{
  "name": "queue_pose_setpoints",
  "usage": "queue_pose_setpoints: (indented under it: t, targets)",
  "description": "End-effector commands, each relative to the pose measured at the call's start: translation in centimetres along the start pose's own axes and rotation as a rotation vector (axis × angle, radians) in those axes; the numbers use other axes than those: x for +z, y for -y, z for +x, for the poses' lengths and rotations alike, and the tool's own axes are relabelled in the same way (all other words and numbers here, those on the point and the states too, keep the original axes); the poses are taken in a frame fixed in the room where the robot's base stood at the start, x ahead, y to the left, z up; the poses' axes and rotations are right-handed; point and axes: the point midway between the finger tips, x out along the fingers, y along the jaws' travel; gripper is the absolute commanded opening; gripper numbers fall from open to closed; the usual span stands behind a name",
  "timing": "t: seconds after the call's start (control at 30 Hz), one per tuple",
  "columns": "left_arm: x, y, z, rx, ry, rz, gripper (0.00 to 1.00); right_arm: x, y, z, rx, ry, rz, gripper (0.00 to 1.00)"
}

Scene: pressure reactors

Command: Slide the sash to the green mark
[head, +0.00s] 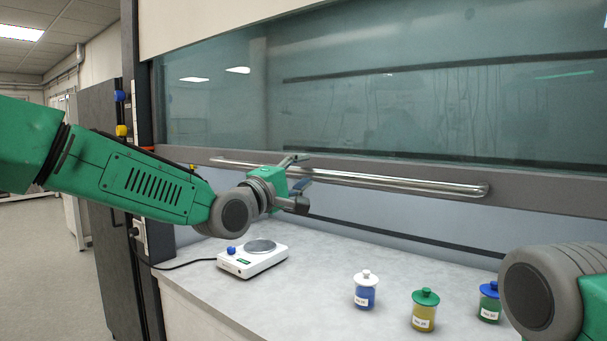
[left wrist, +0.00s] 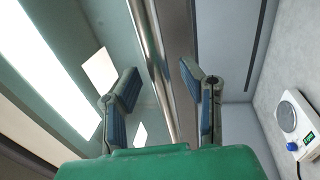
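The sash is a wide tinted glass pane (head: 400,100) with a grey lower rail (head: 540,188). A chrome bar handle (head: 400,183) runs along that rail. My left gripper (head: 298,174) is at the left half of the bar, one finger above it and one below. In the left wrist view the gripper (left wrist: 163,88) is open, and the bar (left wrist: 153,50) passes between the spread fingers, apparently without contact. A thin green streak (head: 563,75) shows at the upper right of the glass; I cannot tell whether it is the mark or a reflection. My right gripper is out of view.
On the worktop (head: 320,265) below the sash stand a white hotplate (head: 253,258), a blue jar (head: 365,292), a yellow jar with green lid (head: 424,312) and a green jar with blue lid (head: 489,303).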

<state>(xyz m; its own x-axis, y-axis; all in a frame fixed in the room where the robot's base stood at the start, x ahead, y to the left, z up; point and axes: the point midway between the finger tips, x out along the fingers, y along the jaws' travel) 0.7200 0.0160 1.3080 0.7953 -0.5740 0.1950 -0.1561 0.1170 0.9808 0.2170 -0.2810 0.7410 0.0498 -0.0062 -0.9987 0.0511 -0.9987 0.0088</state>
Motion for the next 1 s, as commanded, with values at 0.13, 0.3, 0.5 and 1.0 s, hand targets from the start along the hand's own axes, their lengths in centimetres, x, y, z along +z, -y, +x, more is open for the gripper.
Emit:
queue_pose_setpoints:
  t: [0.13, 0.3, 0.5, 1.0]
  targets:
    - [0.3, 0.1, 0.1, -0.002, 0.002, 0.002, 0.36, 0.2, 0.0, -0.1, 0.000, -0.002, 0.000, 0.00]
    - [0.2, 0.0, -1.3, -0.002, 0.002, 0.000, 0.36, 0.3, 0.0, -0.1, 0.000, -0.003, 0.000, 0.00]
    - [-0.1, 0.0, -5.5, -0.001, 0.000, -0.003, 0.36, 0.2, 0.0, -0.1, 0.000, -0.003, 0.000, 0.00]
    - [-0.3, 0.1, -12.1, 0.000, -0.001, -0.002, 0.36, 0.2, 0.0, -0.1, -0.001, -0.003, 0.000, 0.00]
